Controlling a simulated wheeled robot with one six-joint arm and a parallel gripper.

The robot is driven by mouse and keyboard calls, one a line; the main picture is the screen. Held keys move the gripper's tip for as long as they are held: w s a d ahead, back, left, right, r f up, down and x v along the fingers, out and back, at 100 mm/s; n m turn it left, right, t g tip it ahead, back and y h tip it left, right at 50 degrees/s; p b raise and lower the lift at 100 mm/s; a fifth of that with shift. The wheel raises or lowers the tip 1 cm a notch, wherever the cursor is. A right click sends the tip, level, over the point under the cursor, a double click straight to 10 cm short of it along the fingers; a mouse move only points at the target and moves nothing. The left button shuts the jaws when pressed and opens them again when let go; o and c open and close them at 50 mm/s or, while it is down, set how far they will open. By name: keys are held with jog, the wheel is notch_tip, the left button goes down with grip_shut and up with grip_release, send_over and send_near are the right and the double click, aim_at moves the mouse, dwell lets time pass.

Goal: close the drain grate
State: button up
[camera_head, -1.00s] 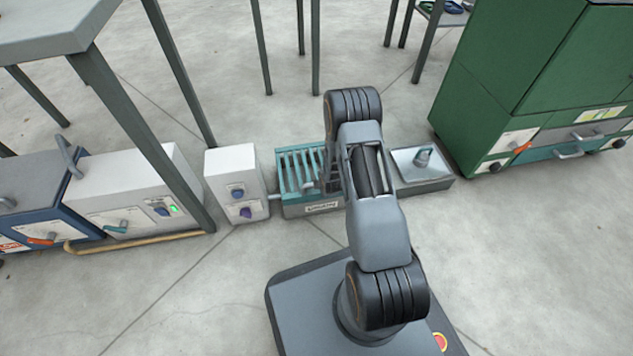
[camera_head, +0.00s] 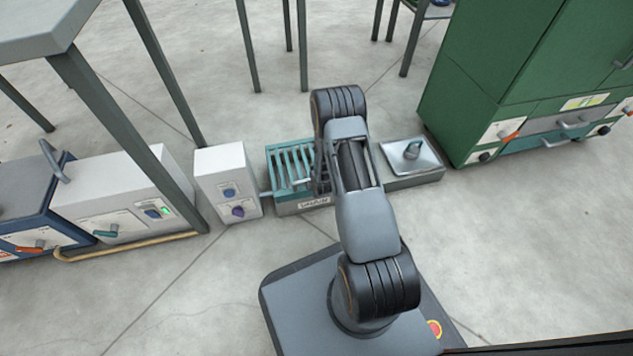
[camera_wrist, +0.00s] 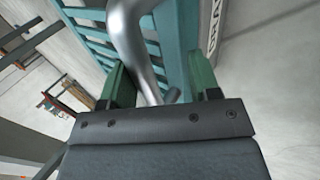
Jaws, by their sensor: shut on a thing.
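The teal slatted drain grate (camera_head: 284,168) lies on a low grey box with a label on its front, left of my arm in the head view. In the wrist view its teal slats (camera_wrist: 92,45) fill the upper left. A bent grey metal handle (camera_wrist: 130,35) runs between the two green fingers of my gripper (camera_wrist: 158,88). My gripper is shut on this handle. In the head view my arm hides the grate's right part and most of my gripper.
A white box with knobs (camera_head: 228,182) stands close left of the grate. A grey unit with a handled lid (camera_head: 412,165) stands to the right, before a green cabinet (camera_head: 490,85). Table legs rise behind. The floor in front is mostly clear.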

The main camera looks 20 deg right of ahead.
jog(key=shift+s+f, duration=0.15)
jog(key=shift+s, duration=0.1)
jog(key=p+v, duration=0.6)
jog(key=v, duration=0.7)
jog(key=shift+r, duration=0.45)
jog(key=a+r+m+g+p, duration=0.15)
jog(key=r+m+p, duration=0.25)
jog(key=r+p, duration=1.05)
jog(key=a+r+m+p, duration=0.35)
jog(key=r+p, duration=0.25)
jog(key=r, duration=1.8)
jog(key=s+a+r+m+p, duration=0.1)
jog(key=s+r+p, duration=0.3)
jog(key=r, duration=0.6)
jog(key=s+a+r+m+g+p, duration=0.1)
jog(key=s+r+m+p, duration=0.3)
jog(key=r, duration=0.7)
jog(key=s+a+r+m+y+p, duration=0.1)
jog(key=s+r+m+p, duration=0.2)
jog(key=r+p, duration=0.5)
notch_tip(320, 180, up, 3)
jog(key=shift+s+a+f+g, duration=0.15)
jog(key=shift+s+a+g, duration=0.2)
jog(key=shift+s, duration=0.4)
